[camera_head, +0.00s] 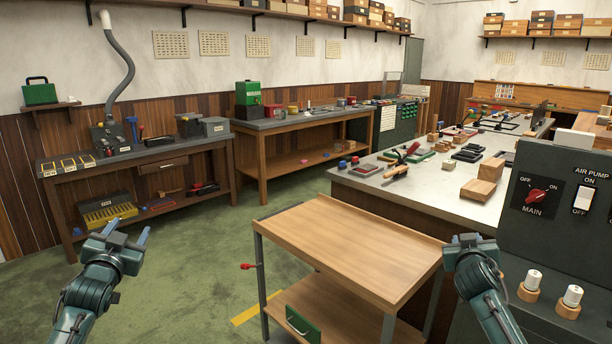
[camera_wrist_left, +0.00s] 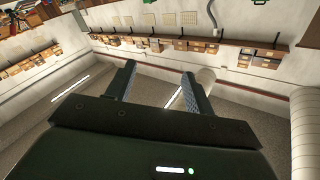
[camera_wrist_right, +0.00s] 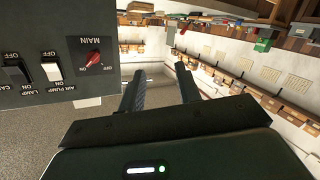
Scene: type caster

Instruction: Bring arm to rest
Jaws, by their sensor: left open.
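My left gripper (camera_head: 127,231) is raised at the left of the head view, over the green floor and in front of the left bench. Its two fingers stand apart in the left wrist view (camera_wrist_left: 158,88), with nothing between them. My right gripper (camera_head: 464,240) is raised between the wooden cart and the dark control panel. In the right wrist view (camera_wrist_right: 158,85) its fingers are also apart and empty. Both forearms come up from the bottom of the head view, and both grippers are clear of the furniture as far as I can see.
The wooden-topped cart (camera_head: 350,248) stands empty between my arms. The control panel (camera_head: 560,215) with MAIN and AIR PUMP switches is close at right. The grey-topped bench (camera_head: 350,180) holds blocks and tools. A tool bench (camera_head: 150,152) stands at left; green floor (camera_head: 190,270) is open.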

